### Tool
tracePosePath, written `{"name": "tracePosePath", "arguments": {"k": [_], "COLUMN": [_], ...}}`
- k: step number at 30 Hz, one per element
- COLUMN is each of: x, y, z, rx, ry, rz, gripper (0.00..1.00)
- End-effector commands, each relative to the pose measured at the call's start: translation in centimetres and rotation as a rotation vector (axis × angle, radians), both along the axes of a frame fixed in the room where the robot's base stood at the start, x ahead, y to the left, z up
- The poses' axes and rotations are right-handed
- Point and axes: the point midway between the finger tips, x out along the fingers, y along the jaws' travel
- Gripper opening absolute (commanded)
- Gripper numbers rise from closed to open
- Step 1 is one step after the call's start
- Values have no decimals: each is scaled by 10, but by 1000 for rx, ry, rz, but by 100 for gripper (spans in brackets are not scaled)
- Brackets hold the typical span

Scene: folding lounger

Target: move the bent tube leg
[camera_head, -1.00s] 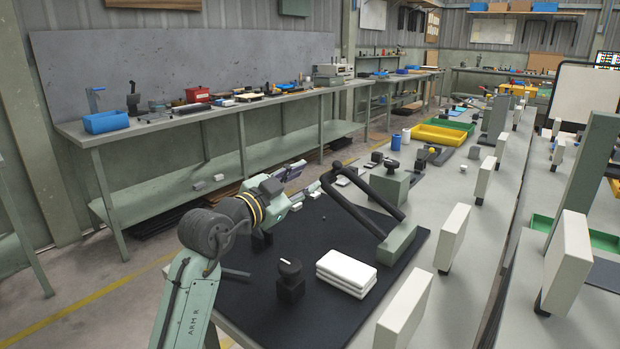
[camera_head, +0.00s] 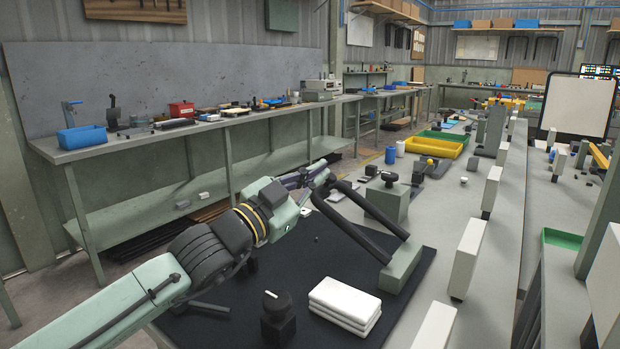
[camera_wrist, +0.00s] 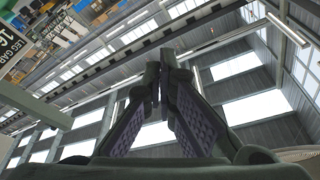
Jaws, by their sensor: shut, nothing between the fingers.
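The bent tube leg (camera_head: 353,232) is a black U-shaped tube. Its two bars rise to the left from a grey-green block (camera_head: 401,268) on the black mat (camera_head: 300,260). My gripper (camera_head: 325,170) is at the raised, far-left end of the tube in the head view, and its tips partly overlap that end in the picture. I cannot tell whether they touch it. My gripper in the wrist view (camera_wrist: 160,60) has its fingers together with nothing between them. The tube does not show clearly in the wrist view, which looks up at roof windows.
A stack of white cloths (camera_head: 344,303) and a black knobbed block (camera_head: 278,318) lie on the mat's near part. A green block with a black knob (camera_head: 388,198) stands just behind the tube. White upright panels (camera_head: 467,258) line the right side. A yellow tray (camera_head: 433,146) is farther back.

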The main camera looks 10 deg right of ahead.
Motion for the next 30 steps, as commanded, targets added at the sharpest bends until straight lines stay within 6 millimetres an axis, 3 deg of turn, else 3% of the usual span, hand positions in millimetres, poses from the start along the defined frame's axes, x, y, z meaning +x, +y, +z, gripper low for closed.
{"name": "tracePosePath", "arguments": {"k": [13,21,30], "x": [48,57,58], "y": [-64,-47,-44], "z": [21,-10,-17], "rx": [-3,1,0], "ry": [3,2,0], "rz": [-1,2,2], "gripper": [0,0,0]}}
